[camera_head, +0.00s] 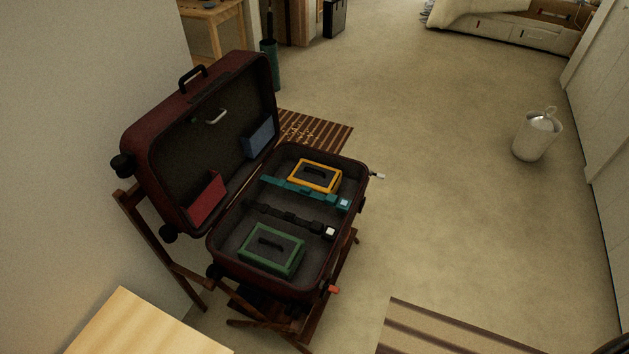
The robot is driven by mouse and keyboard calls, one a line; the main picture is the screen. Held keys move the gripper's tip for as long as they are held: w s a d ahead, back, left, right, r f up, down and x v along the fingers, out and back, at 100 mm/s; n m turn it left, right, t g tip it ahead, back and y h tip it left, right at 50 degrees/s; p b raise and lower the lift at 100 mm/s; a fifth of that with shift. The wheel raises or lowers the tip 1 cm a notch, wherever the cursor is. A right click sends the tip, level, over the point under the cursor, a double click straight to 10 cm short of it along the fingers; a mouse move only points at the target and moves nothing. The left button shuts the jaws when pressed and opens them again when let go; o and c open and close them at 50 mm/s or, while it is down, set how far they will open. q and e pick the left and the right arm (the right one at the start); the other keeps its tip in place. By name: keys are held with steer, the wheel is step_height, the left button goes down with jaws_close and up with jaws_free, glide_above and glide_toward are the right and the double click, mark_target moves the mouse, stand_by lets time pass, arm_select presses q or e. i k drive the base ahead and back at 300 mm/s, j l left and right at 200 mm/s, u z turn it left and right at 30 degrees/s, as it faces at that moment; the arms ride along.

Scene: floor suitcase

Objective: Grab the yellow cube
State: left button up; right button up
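A yellow box-like block (331,187) with a dark grey top panel and a handle-like bar lies in the open suitcase (211,247), in the far half of its lower shell. It looks more like a flat box than a cube. A teal strap (282,188) with a light buckle runs just in front of it; I cannot tell whether they touch. Neither of my grippers is in view.
The raised lid (160,147) stands at the left, by the wall. A wooden stand (150,232) holds the suitcase. A white bin (534,142) stands right; floor between is clear.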

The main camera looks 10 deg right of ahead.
mark_target(322, 179)
steer(key=k+u, duration=0.25)
steer(key=k+j+u, duration=0.15)
steer(key=k+u, duration=0.15)
steer(key=l+u, duration=0.15)
steer(key=u, duration=0.35)
steer(key=l+u, duration=0.15)
steer(key=u, duration=0.35)
steer(key=l+u, duration=0.2)
steer(key=u, duration=0.3)
steer(key=l+u, duration=0.2)
steer(key=u, duration=0.25)
steer(key=k+l, duration=0.1)
steer(key=l, duration=0.35)
steer(key=k+l, duration=0.1)
steer(key=l, duration=0.4)
steer(key=k+l, duration=0.1)
steer(key=l, duration=0.35)
steer(key=k+l, duration=0.1)
steer(key=l, duration=0.35)
steer(key=k+l, duration=0.1)
steer(key=l, duration=0.35)
steer(key=k+l, duration=0.1)
steer(key=l, duration=0.4)
steer(key=k+l, duration=0.15)
steer(key=l, duration=0.3)
steer(key=i+u, duration=0.05)
